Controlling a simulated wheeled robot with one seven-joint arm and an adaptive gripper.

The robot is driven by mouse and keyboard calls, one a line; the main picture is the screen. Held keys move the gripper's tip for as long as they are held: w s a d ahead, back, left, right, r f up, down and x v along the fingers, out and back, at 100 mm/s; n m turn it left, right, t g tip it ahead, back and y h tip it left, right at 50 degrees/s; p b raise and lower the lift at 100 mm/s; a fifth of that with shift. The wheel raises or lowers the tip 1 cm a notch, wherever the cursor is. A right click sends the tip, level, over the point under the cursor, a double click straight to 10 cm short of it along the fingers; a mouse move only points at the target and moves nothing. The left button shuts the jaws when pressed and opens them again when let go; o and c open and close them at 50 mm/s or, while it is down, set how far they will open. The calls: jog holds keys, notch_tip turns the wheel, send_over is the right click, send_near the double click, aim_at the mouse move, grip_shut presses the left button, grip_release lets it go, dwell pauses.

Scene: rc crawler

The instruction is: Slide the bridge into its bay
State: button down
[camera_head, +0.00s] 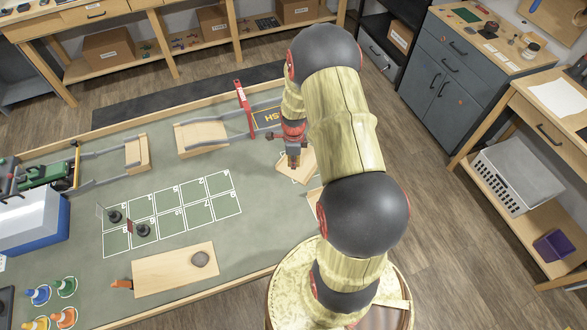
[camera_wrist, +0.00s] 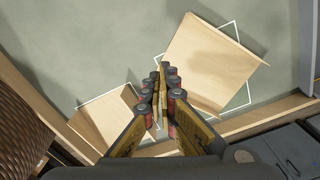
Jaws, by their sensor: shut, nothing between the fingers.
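Two flat pale wooden pieces lie on the green mat near my gripper, each beside white outline lines; I cannot tell for certain which is the bridge. The larger one shows at the upper right of the wrist view (camera_wrist: 212,62), turned askew to its white outline (camera_wrist: 238,28). It also appears beside my gripper in the head view (camera_head: 303,166). The other wooden piece (camera_wrist: 103,117) is at the lower left of the wrist view, partly cut by my fingers. My gripper (camera_wrist: 163,72) is shut and empty, between the two pieces; it shows in the head view (camera_head: 293,163). Contact is unclear.
Wooden ramps (camera_head: 201,138) and grey rails stand toward the back of the table. A red barrier post (camera_head: 243,95) stands behind my gripper. The numbered grid (camera_head: 170,212) and a wooden board (camera_head: 172,272) lie to the left. A wooden table edge (camera_wrist: 262,117) runs close by.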

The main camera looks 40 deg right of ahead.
jog(key=shift+r, duration=0.45)
jog(key=c, duration=2.6)
grip_release()
